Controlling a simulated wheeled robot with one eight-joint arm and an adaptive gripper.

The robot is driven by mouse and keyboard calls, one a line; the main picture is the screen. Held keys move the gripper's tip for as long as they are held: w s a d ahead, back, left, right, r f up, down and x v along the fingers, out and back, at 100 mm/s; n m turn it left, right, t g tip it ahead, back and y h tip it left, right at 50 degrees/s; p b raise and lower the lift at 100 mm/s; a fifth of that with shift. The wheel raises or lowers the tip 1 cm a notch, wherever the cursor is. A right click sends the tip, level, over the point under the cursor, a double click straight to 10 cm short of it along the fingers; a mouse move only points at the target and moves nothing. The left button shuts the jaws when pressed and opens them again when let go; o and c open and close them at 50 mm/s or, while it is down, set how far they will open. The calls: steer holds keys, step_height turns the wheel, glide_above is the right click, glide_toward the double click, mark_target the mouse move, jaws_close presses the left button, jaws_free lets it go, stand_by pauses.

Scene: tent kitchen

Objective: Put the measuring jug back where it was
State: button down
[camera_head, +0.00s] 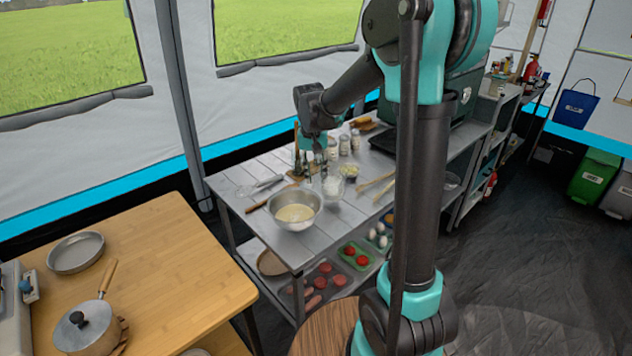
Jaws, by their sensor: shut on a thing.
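The measuring jug (333,186) looks like a small clear vessel with something white in it, over the grey metal table (225,181) just behind the mixing bowl. My gripper (320,171) comes down from above and is shut at the jug's upper left side. The fingers hide part of the jug. I cannot tell whether its base touches the table. A steel bowl (295,224) with pale yellow batter stands in front of the jug, to its left.
Several jars (344,145) stand behind my gripper. A small bowl (348,171) and wooden utensils (375,182) lie to the right. The lower shelf holds food trays (355,256). A wooden table (165,255) with a lidded pot (86,330) and pan (76,252) is at the left.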

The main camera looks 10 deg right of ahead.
steer(key=shift+f, duration=1.2)
steer(key=shift+f, duration=0.15)
steer(key=c, duration=1.2)
jaws_free()
steer(key=r, duration=1.2)
steer(key=shift+a, duration=0.4)
steer(key=s+d+f+t, duration=0.1)
steer(key=s+d+f, duration=0.2)
steer(key=s+f, duration=0.2)
steer(key=s+d+f+n+t, duration=0.1)
steer(key=s+d+f, duration=0.3)
steer(key=s, duration=0.5)
steer(key=s+d+f+n+t, duration=0.1)
steer(key=s+d+f, duration=0.3)
steer(key=s+f, duration=0.4)
steer(key=shift+s+d+t+y, duration=0.1)
steer(key=shift+t+y, duration=0.3)
steer(key=shift+t, duration=0.2)
